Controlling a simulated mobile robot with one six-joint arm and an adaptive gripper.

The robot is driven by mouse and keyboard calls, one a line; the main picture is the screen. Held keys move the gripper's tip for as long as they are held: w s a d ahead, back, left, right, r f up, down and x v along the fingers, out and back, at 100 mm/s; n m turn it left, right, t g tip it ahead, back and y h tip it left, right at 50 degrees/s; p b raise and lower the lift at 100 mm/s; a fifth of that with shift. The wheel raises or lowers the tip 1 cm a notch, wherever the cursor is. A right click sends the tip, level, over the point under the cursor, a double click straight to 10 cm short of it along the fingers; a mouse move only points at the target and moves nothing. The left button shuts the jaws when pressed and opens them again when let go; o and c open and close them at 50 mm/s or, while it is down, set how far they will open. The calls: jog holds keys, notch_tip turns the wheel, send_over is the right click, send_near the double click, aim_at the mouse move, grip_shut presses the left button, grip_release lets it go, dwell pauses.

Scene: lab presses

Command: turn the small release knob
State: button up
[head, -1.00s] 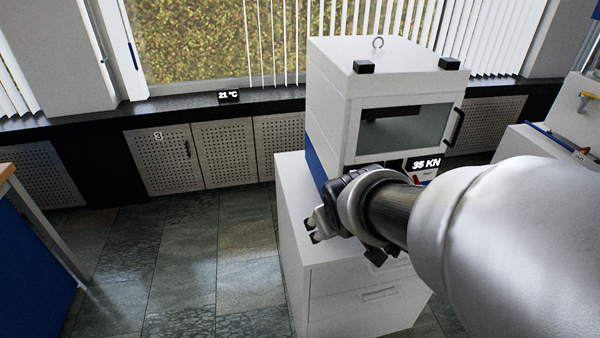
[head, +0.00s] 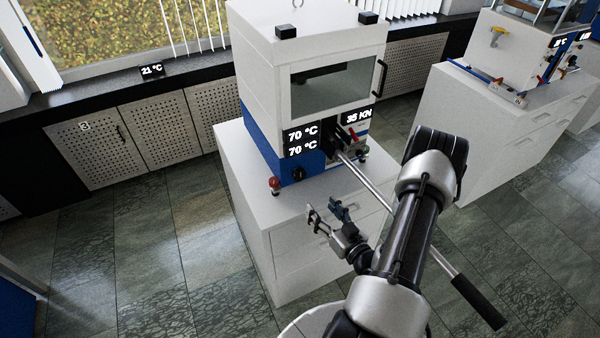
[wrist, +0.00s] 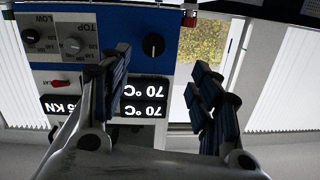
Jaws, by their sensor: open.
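The white and blue press (head: 270,142) stands on a white cabinet. Small knobs show on and near its front: a red-topped knob (head: 274,184) at the left corner, a black dial (head: 298,173) beside it, and a small greenish knob (head: 363,150) right of the long lever (head: 372,184). I cannot tell which is the release knob. My gripper (head: 326,213) is open and empty, in front of the cabinet top and apart from the knobs. The wrist view is upside down; the black dial (wrist: 153,44) shows between the fingers and the red-topped knob (wrist: 189,18) at the top.
The lever with its black grip (head: 478,302) sticks out from the press toward the lower right, passing behind my arm. A second press cabinet (head: 490,125) stands at the right. A window sill (head: 90,93) runs behind. Floor at the left is clear.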

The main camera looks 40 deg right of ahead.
aim_at(301, 176)
jog(key=shift+m+t+h, duration=0.3)
jog(key=shift+m+h, duration=0.4)
jog(key=b+x, duration=0.2)
jog(key=x, duration=1.3)
jog(key=shift+w+b, duration=0.2)
jog(key=shift+b, duration=0.2)
jog(key=c, duration=1)
jog(key=shift+c, duration=0.2)
